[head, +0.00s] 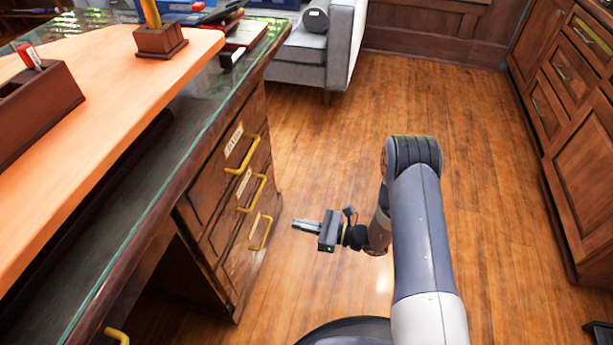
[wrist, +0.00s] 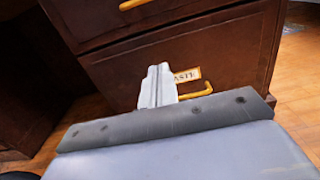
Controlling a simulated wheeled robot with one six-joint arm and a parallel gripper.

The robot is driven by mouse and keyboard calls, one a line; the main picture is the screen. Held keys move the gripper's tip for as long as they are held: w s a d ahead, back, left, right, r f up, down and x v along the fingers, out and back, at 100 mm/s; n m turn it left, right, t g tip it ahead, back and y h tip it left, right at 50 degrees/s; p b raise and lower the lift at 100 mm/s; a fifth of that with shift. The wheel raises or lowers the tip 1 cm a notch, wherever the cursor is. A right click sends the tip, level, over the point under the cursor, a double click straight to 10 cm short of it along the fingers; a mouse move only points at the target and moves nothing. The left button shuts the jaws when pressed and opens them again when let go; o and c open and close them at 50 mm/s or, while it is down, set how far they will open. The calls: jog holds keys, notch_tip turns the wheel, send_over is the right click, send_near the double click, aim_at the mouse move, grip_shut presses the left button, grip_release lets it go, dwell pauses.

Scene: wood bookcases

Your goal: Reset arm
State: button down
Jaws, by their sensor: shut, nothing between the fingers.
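My gripper (head: 306,225) is shut and empty. In the head view it is held low over the wood floor, its fingers pointing left toward the desk's drawers, a short way to the right of them. My arm (head: 418,230) reaches up from the bottom right and bends down to it. In the wrist view my gripper's fingers (wrist: 158,84) lie together in front of a drawer (wrist: 225,60). They cover part of its label and lie beside its yellow handle. I cannot tell from that view whether they touch it.
The desk (head: 190,215) has a glass edge and several drawers with yellow handles (head: 262,232). A pen holder (head: 160,40) stands on it. A grey sofa (head: 315,55) is at the back. Wood cabinets (head: 590,150) line the right side. The floor (head: 480,130) between is clear.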

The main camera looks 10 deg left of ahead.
jog(key=shift+a, duration=0.1)
jog(key=w+a+b, duration=0.1)
jog(key=a+b, duration=0.1)
jog(key=a, duration=1.1)
jog(key=shift+a, duration=0.35)
